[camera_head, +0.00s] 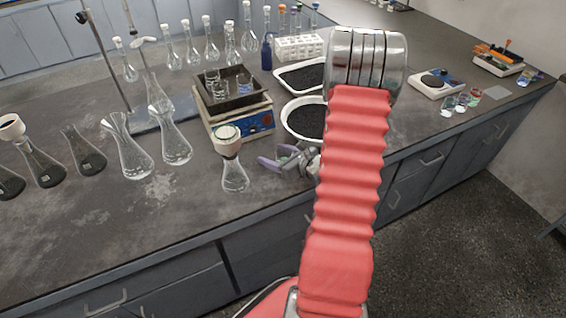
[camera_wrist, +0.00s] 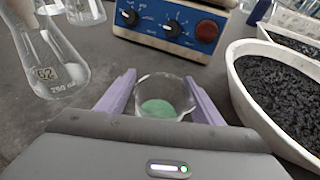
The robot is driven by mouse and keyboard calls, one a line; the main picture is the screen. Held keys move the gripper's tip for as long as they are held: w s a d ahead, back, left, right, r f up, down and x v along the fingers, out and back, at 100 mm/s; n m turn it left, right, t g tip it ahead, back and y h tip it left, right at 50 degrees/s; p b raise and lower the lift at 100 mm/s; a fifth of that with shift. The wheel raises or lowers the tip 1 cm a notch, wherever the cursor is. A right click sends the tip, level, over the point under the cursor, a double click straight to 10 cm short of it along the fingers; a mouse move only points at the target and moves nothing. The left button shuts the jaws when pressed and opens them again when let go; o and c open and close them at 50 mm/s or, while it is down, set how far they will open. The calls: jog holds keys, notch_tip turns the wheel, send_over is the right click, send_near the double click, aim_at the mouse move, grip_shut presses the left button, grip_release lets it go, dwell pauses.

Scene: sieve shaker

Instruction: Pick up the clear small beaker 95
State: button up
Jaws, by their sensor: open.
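A small clear beaker (camera_wrist: 163,97) with green contents stands on the bench in the wrist view. I cannot read a number on it. My gripper (camera_wrist: 160,84) is open, with one purple finger on each side of the beaker. I cannot tell whether either finger touches the glass. The beaker's lower part is partly hidden by my gripper's body. In the head view my gripper (camera_head: 283,161) is low over the bench near its front edge, and my red arm hides part of the area.
The hotplate (camera_wrist: 170,28) with blue panel stands behind the beaker. A flask marked 62 (camera_wrist: 50,65) is at left, and a white dish of black grains (camera_wrist: 245,50) is close at right. Several flasks and a flask with a funnel (camera_head: 234,176) stand left of my gripper.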

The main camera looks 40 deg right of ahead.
jog(key=c, duration=1.2)
jog(key=shift+r, duration=0.3)
jog(key=shift+r, duration=4.65)
jog(key=shift+r, duration=0.1)
jog(key=shift+r, duration=2.45)
